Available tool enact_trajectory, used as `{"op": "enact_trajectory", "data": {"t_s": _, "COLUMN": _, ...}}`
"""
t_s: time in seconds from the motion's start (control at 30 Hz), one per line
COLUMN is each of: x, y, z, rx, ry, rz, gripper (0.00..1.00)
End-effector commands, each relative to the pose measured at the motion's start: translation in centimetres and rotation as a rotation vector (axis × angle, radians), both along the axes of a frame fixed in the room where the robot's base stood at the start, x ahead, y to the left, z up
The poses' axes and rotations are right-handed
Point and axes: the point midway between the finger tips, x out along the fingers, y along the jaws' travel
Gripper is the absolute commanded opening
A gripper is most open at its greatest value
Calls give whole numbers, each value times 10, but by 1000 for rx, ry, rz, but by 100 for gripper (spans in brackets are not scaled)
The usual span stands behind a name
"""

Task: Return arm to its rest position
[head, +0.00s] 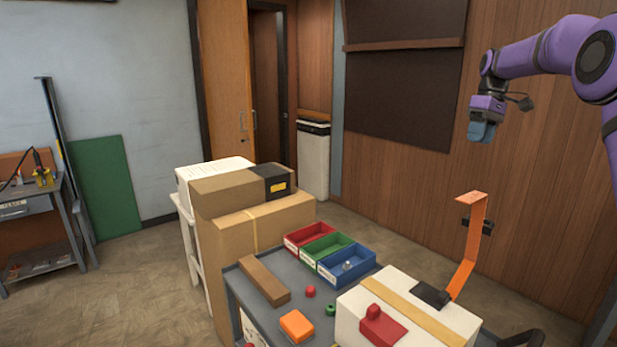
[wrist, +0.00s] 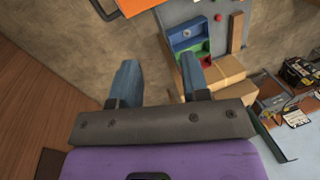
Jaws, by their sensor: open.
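My purple arm reaches in from the upper right in the head view. My gripper (head: 482,131) hangs at its end, high above the floor and in front of the wood-panelled wall, apart from the cart and its load. In the wrist view my gripper (wrist: 158,80) shows two blue fingers set apart with nothing between them; bare floor lies behind the gap.
An orange bent bracket (head: 471,245) rises from a taped white box (head: 440,318) on the grey cart (head: 240,290). Red, green and blue bins (head: 350,280) sit behind. Cardboard boxes (head: 262,230) stand left. Air around my gripper is clear.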

Motion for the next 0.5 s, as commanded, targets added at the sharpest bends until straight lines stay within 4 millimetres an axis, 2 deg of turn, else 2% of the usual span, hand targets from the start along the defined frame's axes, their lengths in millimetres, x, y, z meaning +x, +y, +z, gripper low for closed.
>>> {"op": "enact_trajectory", "data": {"t_s": 0.03, "x": -13, "y": 10, "z": 13, "rx": -16, "ry": -15, "rz": -11, "gripper": 42}}
{"op": "enact_trajectory", "data": {"t_s": 0.2, "x": -52, "y": 38, "z": 40, "rx": -62, "ry": -61, "rz": -63, "gripper": 42}}
{"op": "enact_trajectory", "data": {"t_s": 0.5, "x": -134, "y": 80, "z": 71, "rx": -121, "ry": -154, "rz": -159, "gripper": 42}}
